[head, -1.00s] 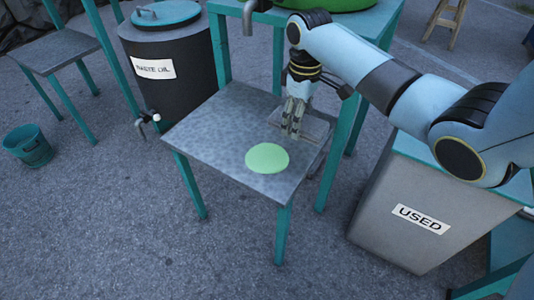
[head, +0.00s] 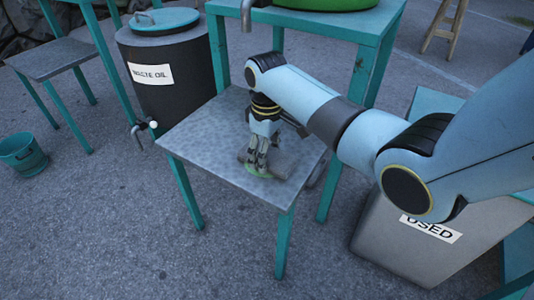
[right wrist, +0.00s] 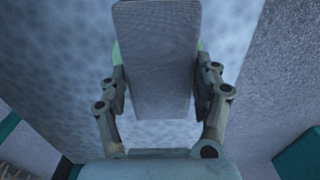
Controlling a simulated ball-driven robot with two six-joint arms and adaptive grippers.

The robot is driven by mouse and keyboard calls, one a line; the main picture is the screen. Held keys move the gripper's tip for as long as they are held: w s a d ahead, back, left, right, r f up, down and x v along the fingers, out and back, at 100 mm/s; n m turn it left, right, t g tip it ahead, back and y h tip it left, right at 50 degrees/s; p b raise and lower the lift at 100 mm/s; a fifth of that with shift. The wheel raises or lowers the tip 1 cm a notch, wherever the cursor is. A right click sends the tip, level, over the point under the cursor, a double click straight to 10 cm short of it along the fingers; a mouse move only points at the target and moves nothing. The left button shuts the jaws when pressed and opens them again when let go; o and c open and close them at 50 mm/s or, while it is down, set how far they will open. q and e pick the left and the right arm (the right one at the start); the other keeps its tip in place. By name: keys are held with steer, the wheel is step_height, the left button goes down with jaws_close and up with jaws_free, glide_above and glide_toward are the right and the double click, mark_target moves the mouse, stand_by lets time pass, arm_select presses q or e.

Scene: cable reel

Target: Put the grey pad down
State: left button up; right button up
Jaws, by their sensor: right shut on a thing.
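My right gripper (head: 258,170) is shut on the grey pad (head: 279,165), pointing down over the small metal table (head: 205,150). In the right wrist view the pad (right wrist: 155,60) is a pale grey block between the two fingers (right wrist: 160,92). My left gripper is not in view.
A black waste oil drum (head: 168,75) with a tap stands left of the table. A grey bin marked USED (head: 395,250) stands at the right, partly behind my right arm. A teal bucket (head: 22,150) is on the ground at far left. The table's left part is clear.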

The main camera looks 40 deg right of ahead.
steer(key=shift+f, duration=0.1)
steer(key=o, duration=1)
steer(key=shift+o, duration=0.9)
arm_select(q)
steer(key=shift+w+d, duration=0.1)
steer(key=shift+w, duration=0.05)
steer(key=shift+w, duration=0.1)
arm_select(e)
steer(key=shift+r, duration=0.3)
arm_select(q)
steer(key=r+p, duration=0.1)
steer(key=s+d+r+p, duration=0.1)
steer(key=p, duration=0.1)
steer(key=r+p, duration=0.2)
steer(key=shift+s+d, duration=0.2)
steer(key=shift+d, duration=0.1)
arm_select(e)
step_height(320, 180, up, 12)
steer(key=shift+f, duration=0.15)
